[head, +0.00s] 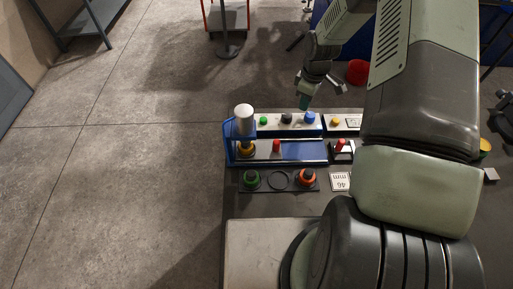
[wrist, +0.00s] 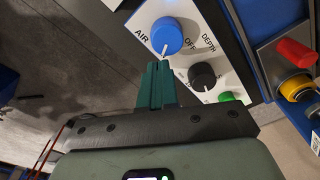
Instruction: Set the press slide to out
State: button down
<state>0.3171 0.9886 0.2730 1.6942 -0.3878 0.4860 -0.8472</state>
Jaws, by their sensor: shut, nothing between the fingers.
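The press has a blue frame (head: 228,150) with a white-topped cylinder (head: 244,113) over a yellow ring (head: 247,151). Right of the ring, a red handle (head: 276,146) stands on the silver and blue slide track (head: 305,151). The red handle (wrist: 297,53) and yellow part (wrist: 297,90) also show at the right of the wrist view. I cannot read the slide's marks. My gripper (head: 305,102) is above the panel behind the track, near the blue knob (head: 309,118). In the wrist view my gripper (wrist: 157,65) has its fingers together, empty, just below the blue knob.
The panel (wrist: 205,45) carries a blue AIR knob, a black DEPTH knob (wrist: 202,76) and a green button (wrist: 226,97). A second red lever (head: 340,145) stands right. My arm covers the right side.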

aim_at(277, 141)
jog(key=c, duration=1.7)
grip_release()
jog(key=o, duration=0.7)
jog(key=s+a+r+n, duration=0.2)
jog(key=s+a+n, duration=0.1)
jog(key=s+a+r+n, duration=0.1)
jog(key=s+a, duration=0.1)
jog(key=shift+r+n, duration=0.4)
jog(key=shift+o, duration=0.2)
jog(key=s+a+r+n, duration=0.1)
jog(key=s+n, duration=0.1)
jog(key=s, duration=0.1)
jog(key=s+a+r+n, duration=0.2)
jog(key=n, duration=0.1)
jog(key=s+a+r+n, duration=0.1)
jog(key=s+a+n, duration=0.1)
jog(key=s+n, duration=0.1)
jog(key=shift+s+r+h, duration=0.2)
jog(key=shift+s+h, duration=0.1)
jog(key=shift+s, duration=0.05)
jog(key=shift+s+f, duration=0.1)
jog(key=shift+f, duration=0.15)
notch_tip(277, 141, down, 10)
jog(key=shift+f, duration=0.1)
jog(key=shift+c, duration=0.4)
grip_shut()
